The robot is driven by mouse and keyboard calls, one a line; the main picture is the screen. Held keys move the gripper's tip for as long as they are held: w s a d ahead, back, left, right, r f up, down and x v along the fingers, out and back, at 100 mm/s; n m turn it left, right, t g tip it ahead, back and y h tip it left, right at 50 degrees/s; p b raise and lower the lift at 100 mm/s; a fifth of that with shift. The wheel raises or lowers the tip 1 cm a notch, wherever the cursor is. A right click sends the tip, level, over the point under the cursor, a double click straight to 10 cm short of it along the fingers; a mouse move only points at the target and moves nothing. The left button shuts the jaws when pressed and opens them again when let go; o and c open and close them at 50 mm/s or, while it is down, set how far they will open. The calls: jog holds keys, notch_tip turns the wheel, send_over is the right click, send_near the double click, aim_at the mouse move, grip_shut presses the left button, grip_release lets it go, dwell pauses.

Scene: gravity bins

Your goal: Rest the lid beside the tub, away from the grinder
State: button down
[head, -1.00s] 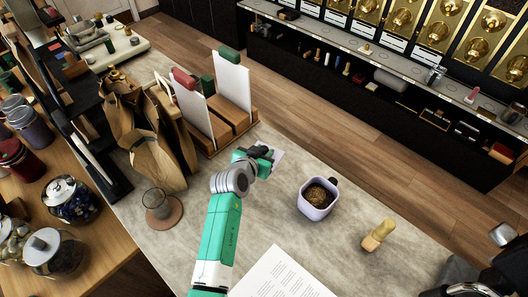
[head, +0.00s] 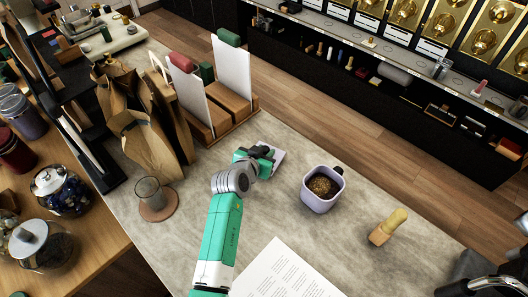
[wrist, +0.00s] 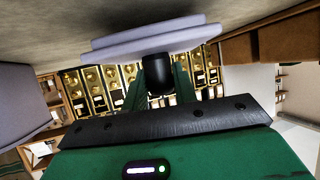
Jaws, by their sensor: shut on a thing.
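The tub (head: 310,198) is a pale lavender square container, open at the top, with dark brown grounds inside. It stands upright on the grey counter. Its side also shows at the left of the wrist view (wrist: 18,110). My gripper (head: 266,156) is left of and a little beyond the tub, apart from it. The gripper is shut on the black knob (wrist: 158,73) of the pale lavender lid (wrist: 150,42). The lid's edge shows past the fingers in the head view (head: 280,159). The lid is very near the counter; I cannot tell whether it touches. I cannot clearly identify the grinder.
A wooden stand (head: 240,120) with upright white boards is behind my gripper. Paper bags (head: 148,150) and a glass on a coaster (head: 157,208) are left. A wooden-handled brush (head: 388,228) is right of the tub. Paper (head: 285,272) lies in front. Chrome-and-black equipment (head: 490,284) is bottom right.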

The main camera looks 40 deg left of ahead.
jog(key=shift+f+b, duration=0.45)
jog(key=shift+f, duration=0.05)
jog(key=c, duration=1)
grip_release()
jog(key=shift+c, duration=0.2)
jog(key=p+v, duration=0.2)
jog(key=v, duration=0.6)
